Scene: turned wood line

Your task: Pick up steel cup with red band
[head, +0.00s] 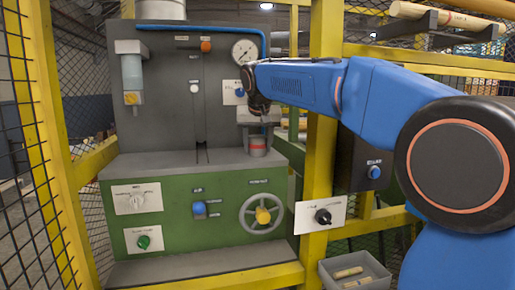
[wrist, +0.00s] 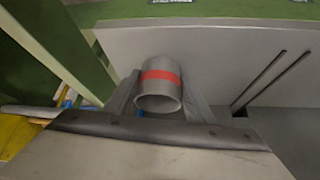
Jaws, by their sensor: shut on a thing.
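The steel cup with a red band (head: 257,149) is at the right end of the machine's grey top ledge in the head view. In the wrist view the cup (wrist: 158,95) is seen from above at an angle, with its open rim and the red band across its side. My gripper (head: 258,130) reaches down over the cup from the blue arm. In the wrist view the fingers of my gripper (wrist: 157,97) stand on both sides of the cup and are shut on it. Whether the cup's base touches the ledge is hard to tell.
The green machine (head: 200,208) has a handwheel (head: 262,214) below the cup. A yellow post (head: 322,120) stands close right of the cup. A gauge (head: 244,51) is on the panel behind. A grey bin (head: 355,272) with wood pieces is at lower right. The ledge's left part is clear.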

